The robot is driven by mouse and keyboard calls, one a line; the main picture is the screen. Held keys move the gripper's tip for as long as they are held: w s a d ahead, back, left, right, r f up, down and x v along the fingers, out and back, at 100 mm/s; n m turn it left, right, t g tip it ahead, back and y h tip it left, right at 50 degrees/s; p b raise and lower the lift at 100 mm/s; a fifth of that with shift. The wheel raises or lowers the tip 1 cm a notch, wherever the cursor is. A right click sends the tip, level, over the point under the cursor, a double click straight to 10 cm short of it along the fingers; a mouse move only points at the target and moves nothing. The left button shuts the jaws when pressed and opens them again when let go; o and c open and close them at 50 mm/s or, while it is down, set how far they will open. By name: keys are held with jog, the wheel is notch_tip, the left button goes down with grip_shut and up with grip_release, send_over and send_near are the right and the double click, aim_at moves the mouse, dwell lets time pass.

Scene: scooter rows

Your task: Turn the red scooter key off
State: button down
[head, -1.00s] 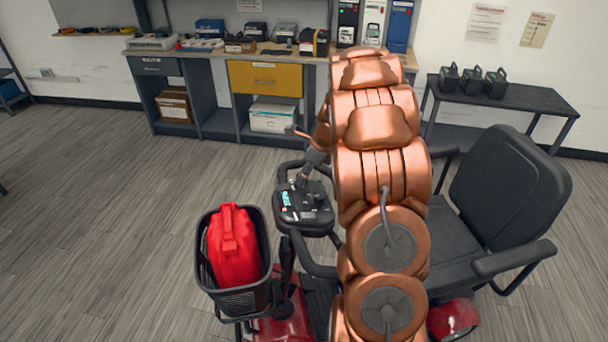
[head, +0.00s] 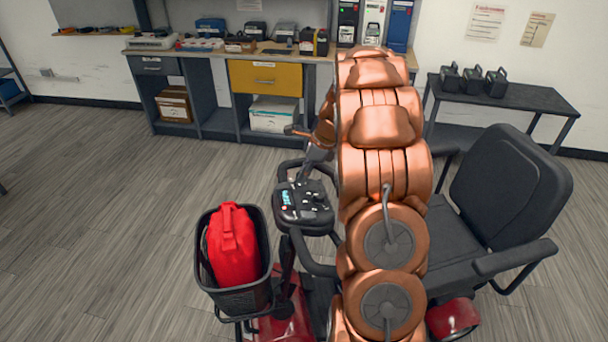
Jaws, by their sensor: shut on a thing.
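The red scooter stands in the foreground, with a red body (head: 285,318) and a black control console (head: 303,205). The console's small screen (head: 286,197) glows blue. My gripper (head: 309,171) is at the far edge of the console, partly covered by my copper arm. Its dark fingers are close together, shut on what appears to be the key. The key itself is too small and hidden to make out, so its turn position cannot be read.
A black basket (head: 264,297) with a red bag (head: 233,248) is on the scooter's front. The black seat (head: 512,190) is at right. A workbench (head: 225,56) and a side table (head: 520,98) stand along the wall. The floor at left is clear.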

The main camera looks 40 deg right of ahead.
jog(key=n+b, duration=0.1)
jog(key=n, duration=0.1)
jog(key=n+g+b, duration=0.1)
jog(key=n, duration=0.2)
jog(key=shift+w+f+y+b, duration=0.2)
jog(key=shift+y+b, duration=0.1)
jog(key=shift+y, duration=0.1)
jog(key=n+g+b, duration=0.1)
jog(key=n+b, duration=0.1)
jog(key=n, duration=0.3)
jog(key=shift+s, duration=0.1)
jog(key=shift+r+n+b, duration=0.1)
jog(key=shift+n+b, duration=0.2)
jog(key=shift+b, duration=0.05)
jog(key=shift+d, duration=0.1)
jog(key=c, duration=1.1)
grip_release()
jog(key=shift+r, duration=0.15)
jog(key=shift+w+v, duration=0.1)
jog(key=shift+v, duration=1.7)
jog(key=shift+w+v, duration=0.15)
jog(key=shift+v, duration=1.7)
jog(key=shift+s, duration=0.1)
